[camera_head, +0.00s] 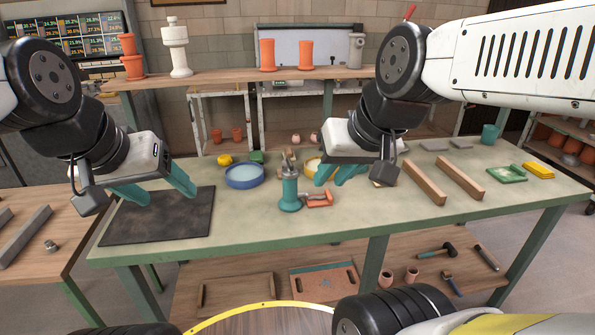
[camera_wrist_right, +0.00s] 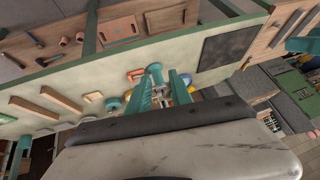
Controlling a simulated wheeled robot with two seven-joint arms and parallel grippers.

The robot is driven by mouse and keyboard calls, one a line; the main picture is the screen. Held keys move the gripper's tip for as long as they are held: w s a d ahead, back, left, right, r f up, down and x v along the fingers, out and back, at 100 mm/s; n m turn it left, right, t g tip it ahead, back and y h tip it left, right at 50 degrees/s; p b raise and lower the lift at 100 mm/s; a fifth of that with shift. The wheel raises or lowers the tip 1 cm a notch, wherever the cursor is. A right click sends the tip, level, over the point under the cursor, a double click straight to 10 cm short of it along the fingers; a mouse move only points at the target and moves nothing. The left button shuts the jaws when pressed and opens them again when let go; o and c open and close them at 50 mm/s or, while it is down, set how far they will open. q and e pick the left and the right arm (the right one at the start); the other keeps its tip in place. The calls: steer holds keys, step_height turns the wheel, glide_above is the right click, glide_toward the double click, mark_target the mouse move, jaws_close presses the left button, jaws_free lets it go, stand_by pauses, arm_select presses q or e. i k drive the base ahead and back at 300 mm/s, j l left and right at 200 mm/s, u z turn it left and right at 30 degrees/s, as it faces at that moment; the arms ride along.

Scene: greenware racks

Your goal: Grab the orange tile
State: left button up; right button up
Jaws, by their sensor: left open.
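A small flat orange piece (camera_head: 318,199), which looks like the orange tile, lies on the green worktable just right of a teal pot (camera_head: 290,192). It shows in the right wrist view (camera_wrist_right: 136,74) beside the same pot. My right gripper (camera_head: 332,181) is open and empty, above the table and behind the orange piece in the picture. Its two teal fingers stand apart in the right wrist view (camera_wrist_right: 164,84). My left gripper (camera_head: 157,192) is open and empty over the dark mat (camera_head: 150,225).
The worktable (camera_head: 250,210) also holds a blue bowl (camera_head: 245,175), two wooden bars (camera_head: 424,183), a green tile (camera_head: 507,174) and yellow blocks (camera_head: 538,170). Tools and a drilled board (camera_head: 325,280) lie on the lower shelf. The table's front edge area is clear.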

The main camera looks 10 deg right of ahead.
mark_target(325, 199)
steer(key=i+j+z, duration=0.3)
steer(key=j, duration=0.25)
steer(key=i+j+z, duration=0.15)
steer(key=j, duration=0.15)
steer(key=i+j+z, duration=0.2)
steer(key=k+j, duration=0.05)
steer(key=j, duration=0.05)
